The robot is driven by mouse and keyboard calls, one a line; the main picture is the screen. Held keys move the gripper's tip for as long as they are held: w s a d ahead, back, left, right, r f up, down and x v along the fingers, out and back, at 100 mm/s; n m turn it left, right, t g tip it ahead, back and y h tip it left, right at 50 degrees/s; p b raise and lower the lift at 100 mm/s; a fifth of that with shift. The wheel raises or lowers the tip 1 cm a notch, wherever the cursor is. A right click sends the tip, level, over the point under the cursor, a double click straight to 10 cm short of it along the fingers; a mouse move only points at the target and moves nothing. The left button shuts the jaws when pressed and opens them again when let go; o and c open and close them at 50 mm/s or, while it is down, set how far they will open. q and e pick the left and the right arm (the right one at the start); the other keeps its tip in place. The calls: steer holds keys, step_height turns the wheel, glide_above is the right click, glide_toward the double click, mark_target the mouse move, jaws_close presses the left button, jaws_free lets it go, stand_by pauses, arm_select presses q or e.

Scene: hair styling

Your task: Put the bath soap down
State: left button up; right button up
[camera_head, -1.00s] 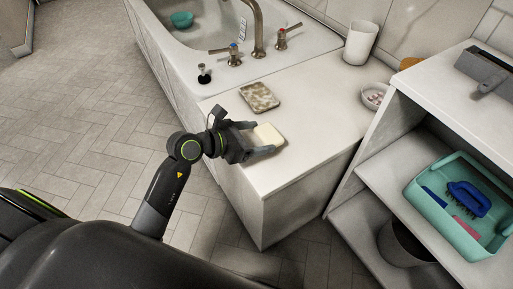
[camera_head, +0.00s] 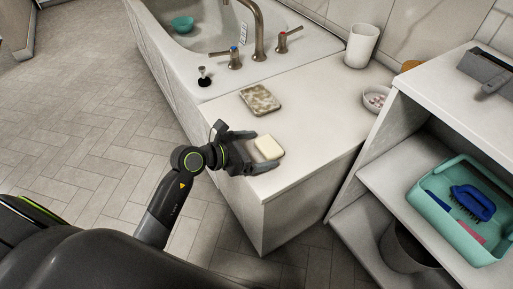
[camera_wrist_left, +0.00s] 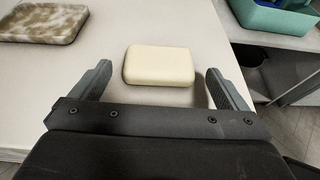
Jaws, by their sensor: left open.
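The bath soap (camera_head: 268,147) is a cream-coloured bar resting on the white counter (camera_head: 310,150) near its front edge. My left gripper (camera_head: 265,151) is open, with a finger on either side of the bar. In the left wrist view the soap (camera_wrist_left: 159,65) lies flat between and slightly beyond the spread fingertips of the left gripper (camera_wrist_left: 162,82). A gap shows on both sides of the bar, so neither finger touches it. My right gripper is not in view.
A brown-and-white marbled slab (camera_head: 260,99) lies on the counter behind the soap. A white cup (camera_head: 361,45) and a small round dish (camera_head: 375,98) stand farther back. A shelf at right holds a teal basket (camera_head: 433,200) with a blue brush (camera_head: 472,202). The sink (camera_head: 190,62) is beyond.

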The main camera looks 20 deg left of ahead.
arm_select(q)
steer(key=shift+r, duration=0.1)
steer(key=shift+s+a+r, duration=0.15)
steer(key=p+v, duration=0.2)
steer(key=v, duration=0.9)
steer(key=shift+s+a, duration=0.15)
steer(key=shift+s, duration=0.1)
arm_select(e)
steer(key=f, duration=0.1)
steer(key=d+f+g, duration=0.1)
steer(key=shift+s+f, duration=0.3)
arm_select(q)
steer(key=shift+r, duration=0.1)
